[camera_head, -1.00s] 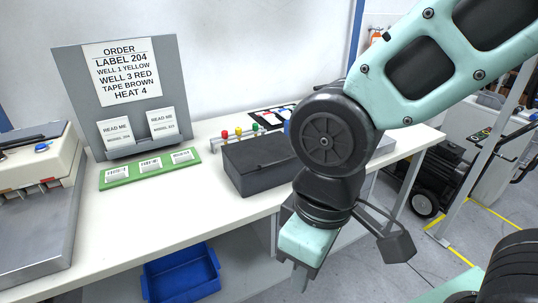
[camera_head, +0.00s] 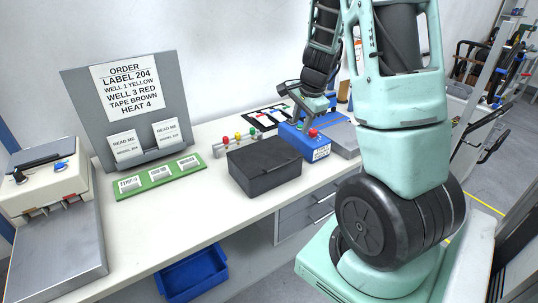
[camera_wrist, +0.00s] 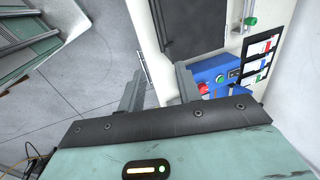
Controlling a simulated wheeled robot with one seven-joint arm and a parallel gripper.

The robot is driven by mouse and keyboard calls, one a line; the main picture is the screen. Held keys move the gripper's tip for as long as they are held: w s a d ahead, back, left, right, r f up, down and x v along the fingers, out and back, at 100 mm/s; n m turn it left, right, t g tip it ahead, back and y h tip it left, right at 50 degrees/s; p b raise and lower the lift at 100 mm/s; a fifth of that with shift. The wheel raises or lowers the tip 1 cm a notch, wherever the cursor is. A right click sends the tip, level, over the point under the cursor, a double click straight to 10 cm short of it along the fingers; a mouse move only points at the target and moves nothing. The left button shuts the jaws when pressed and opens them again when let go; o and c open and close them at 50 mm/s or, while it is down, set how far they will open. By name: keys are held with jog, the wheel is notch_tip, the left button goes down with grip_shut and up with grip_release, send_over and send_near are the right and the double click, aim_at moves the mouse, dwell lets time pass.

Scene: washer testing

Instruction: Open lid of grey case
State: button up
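The dark grey case (camera_head: 265,165) stands on the white worktable with its lid shut, near the table's middle. It also shows at the top of the wrist view (camera_wrist: 198,28), partly cut off. My gripper (camera_head: 308,112) is behind and to the right of the case in the head view, around the blue box. In the wrist view my gripper (camera_wrist: 158,85) has its two fingers apart with nothing between them. The case lies beyond the fingertips, and no contact shows.
The blue box (camera_head: 308,143) with red and green buttons stands right of the case. A rack with coloured knobs (camera_head: 237,138) is behind it. A green label board (camera_head: 157,176) and the order sign (camera_head: 125,95) are to the left. Bare table lies in front.

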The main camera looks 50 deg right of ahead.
aim_at(288, 162)
jog(key=b+x, duration=0.2)
jog(key=x, duration=1.5)
jog(key=shift+a+f, duration=0.1)
grip_shut()
